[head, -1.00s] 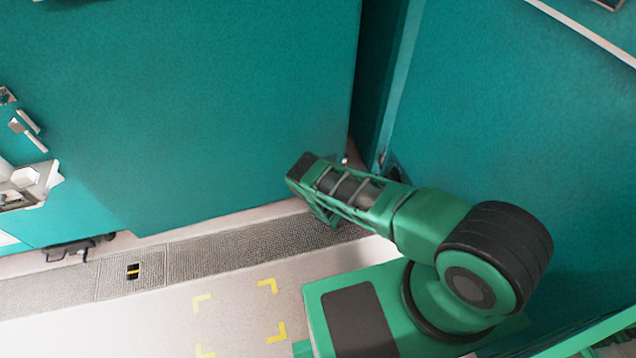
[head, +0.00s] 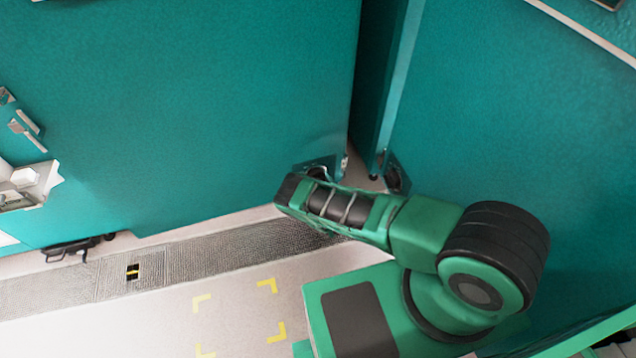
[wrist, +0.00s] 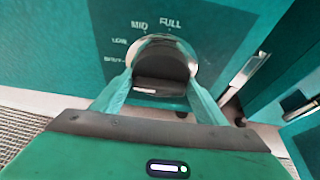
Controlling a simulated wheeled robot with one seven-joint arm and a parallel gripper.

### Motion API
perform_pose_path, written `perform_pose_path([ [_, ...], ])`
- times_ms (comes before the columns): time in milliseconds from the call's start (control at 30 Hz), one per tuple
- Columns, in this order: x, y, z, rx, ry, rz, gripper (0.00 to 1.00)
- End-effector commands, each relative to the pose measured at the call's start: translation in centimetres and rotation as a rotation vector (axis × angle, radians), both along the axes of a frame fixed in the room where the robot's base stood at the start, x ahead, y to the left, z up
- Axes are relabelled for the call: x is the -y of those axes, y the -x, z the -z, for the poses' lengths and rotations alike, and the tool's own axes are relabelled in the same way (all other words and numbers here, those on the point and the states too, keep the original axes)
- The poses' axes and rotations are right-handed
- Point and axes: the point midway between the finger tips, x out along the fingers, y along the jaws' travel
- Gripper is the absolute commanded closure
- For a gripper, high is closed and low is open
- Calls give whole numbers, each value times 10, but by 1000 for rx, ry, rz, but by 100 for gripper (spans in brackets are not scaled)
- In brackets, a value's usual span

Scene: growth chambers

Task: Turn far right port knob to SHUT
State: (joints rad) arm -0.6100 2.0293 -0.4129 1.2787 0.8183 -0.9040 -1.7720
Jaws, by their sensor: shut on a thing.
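A round dark knob (wrist: 163,60) with a bright rim sits on the teal panel (wrist: 75,50) in the wrist view. White labels ring its upper left side. MID and FULL stand above it, and two smaller, blurred labels are at its left. My gripper (wrist: 160,84) has one finger on each side of the knob and is shut on it. The knob's pointer cannot be made out. In the head view my green arm reaches left, low before the teal cabinet (head: 200,100). The knob and fingertips are not visible there.
Another teal cabinet (head: 500,110) stands at the right, with a narrow dark gap between the two. A metal latch (wrist: 248,70) is right of the knob in the wrist view. A floor grating (head: 200,255) and yellow floor marks (head: 267,286) lie in front.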

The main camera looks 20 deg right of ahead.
Motion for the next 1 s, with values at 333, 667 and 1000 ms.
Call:
perform_pose_path([
  [333,0,1,1,-1,-1,-1,25],
  [667,2,33,-12,-5,3,-2,25],
  [1000,5,85,-32,-6,0,-1,25],
])
